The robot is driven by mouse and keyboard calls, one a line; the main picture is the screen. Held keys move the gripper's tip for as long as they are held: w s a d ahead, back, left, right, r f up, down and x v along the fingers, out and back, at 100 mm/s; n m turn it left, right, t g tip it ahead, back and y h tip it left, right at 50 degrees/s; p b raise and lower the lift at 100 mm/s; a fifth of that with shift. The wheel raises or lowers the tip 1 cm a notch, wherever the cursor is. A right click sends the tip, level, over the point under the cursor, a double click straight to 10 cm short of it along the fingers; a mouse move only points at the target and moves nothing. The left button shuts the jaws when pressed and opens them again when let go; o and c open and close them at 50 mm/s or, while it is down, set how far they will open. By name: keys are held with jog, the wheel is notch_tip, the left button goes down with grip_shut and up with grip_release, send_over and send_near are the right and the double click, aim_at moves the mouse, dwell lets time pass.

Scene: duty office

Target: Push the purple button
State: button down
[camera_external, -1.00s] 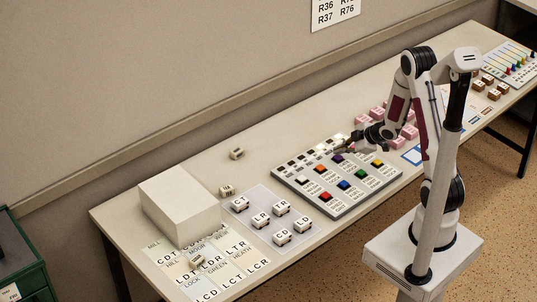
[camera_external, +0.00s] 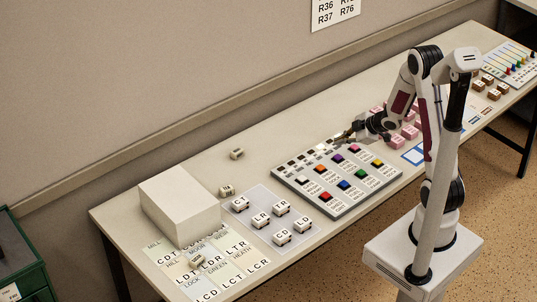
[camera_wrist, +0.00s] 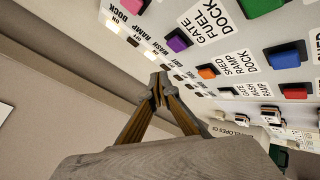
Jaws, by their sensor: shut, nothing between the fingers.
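The purple button (camera_external: 338,157) is in the far row of the grey button panel (camera_external: 285,177), between the orange button (camera_external: 320,169) and the pink button (camera_external: 355,149). In the wrist view the purple button (camera_wrist: 177,41) is above and slightly right of my fingertips, beside a "GATE FUEL" label. My gripper (camera_external: 342,138) is shut and empty, above the panel's far edge, beyond the purple button and apart from it. In the wrist view my gripper (camera_wrist: 160,87) has its tips together near the row of small lamps. Whether the tips touch the panel cannot be told.
Blue (camera_external: 344,185), red (camera_external: 325,196), green (camera_external: 361,173) and yellow (camera_external: 377,162) buttons fill the near row. Pink blocks (camera_external: 410,132) stand right of the panel. Lettered blocks and a white box (camera_external: 179,205) are to the left. The wall runs behind the desk.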

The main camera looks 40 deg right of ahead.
aim_at(354, 160)
jog(key=shift+r, duration=0.9)
jog(key=shift+s+d+f+m+h, duration=0.3)
jog(key=shift+d+f, duration=0.1)
jog(key=s+d+f+m+g, duration=0.1)
jog(key=s+d+f+m+g+h, duration=0.1)
jog(key=s+d, duration=0.1)
jog(key=shift+d+f+h, duration=0.15)
jog(key=shift+f+h, duration=0.1)
jog(key=shift+h, duration=0.05)
jog(key=s+d+m, duration=0.1)
jog(key=s+d+m+g+h, duration=0.1)
jog(key=s, duration=0.1)
jog(key=shift+d, duration=0.25)
jog(key=s+r+m+g+h, duration=0.25)
jog(key=s+r+m, duration=0.2)
jog(key=s, duration=0.35)
jog(key=s+a+r+m+t+y, duration=0.2)
jog(key=s+a+r+y, duration=0.1)
jog(key=s+a+r, duration=1.1)
jog(key=shift+s+a+r+y, duration=0.35)
jog(key=shift+a+r, duration=0.7)
jog(key=shift+r, duration=0.45)
